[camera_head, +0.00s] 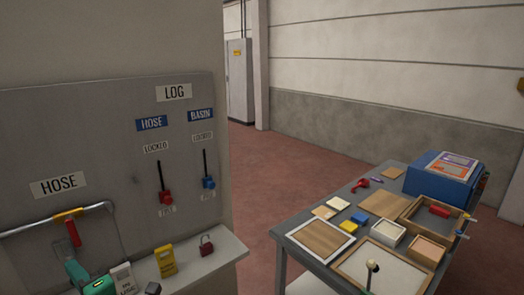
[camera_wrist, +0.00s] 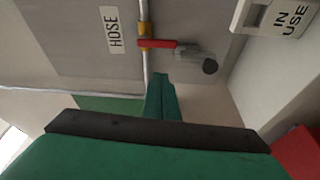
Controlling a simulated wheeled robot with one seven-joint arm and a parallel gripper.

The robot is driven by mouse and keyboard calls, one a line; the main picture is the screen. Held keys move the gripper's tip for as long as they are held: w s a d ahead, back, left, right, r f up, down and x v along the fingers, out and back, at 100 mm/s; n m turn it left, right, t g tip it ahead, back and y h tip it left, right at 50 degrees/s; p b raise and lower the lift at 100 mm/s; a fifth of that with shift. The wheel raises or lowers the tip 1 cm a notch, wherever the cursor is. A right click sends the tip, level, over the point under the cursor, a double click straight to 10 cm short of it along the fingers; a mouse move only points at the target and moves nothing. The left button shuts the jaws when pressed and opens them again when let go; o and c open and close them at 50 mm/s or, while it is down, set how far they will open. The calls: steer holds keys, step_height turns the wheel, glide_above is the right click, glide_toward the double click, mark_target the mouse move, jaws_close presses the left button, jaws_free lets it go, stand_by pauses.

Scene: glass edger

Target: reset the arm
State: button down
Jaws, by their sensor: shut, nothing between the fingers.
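My gripper (camera_head: 76,271) is green and shows at the lower left of the head view, in front of the grey panel and just below the hose pipe. In the wrist view its fingers (camera_wrist: 162,80) are together with nothing between them. They point toward the panel, near a valve with a red handle (camera_wrist: 158,43) on the pipe. The same red handle (camera_head: 73,233) hangs from the pipe in the head view. A gap between the fingertips and the valve cannot be judged exactly.
A ledge (camera_head: 222,250) under the panel holds a white tag (camera_head: 122,278), a yellow tag (camera_head: 166,258) and a red padlock (camera_head: 207,245). A cluttered table (camera_head: 283,238) stands right; floor between is clear.

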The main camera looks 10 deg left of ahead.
steer(key=w+d+f+m+t+h, duration=0.1)
steer(key=d+f+m+t+h, duration=0.4)
steer(key=d+f+m, duration=0.6)
steer(key=w+d+f+m+t+h, duration=0.1)
steer(key=d+f+m+t+h, duration=0.5)
steer(key=d+m, duration=0.75)
steer(key=s+d+f+m+g+h, duration=0.1)
steer(key=s+d+f, duration=0.3)
steer(key=s+d, duration=0.4)
steer(key=s+d+f+m+h, duration=0.3)
steer(key=s+d+f, duration=0.2)
steer(key=s+d, duration=0.3)
steer(key=s+d+f+m+g+h, duration=0.1)
steer(key=s+d+f, duration=0.3)
steer(key=s+d, duration=0.4)
steer(key=shift+s+f+m+g+h, duration=0.2)
steer(key=shift+m+g+h, duration=0.1)
steer(key=shift+m+h, duration=0.25)
steer(key=shift+d, duration=0.1)
steer(key=shift+w, duration=0.15)
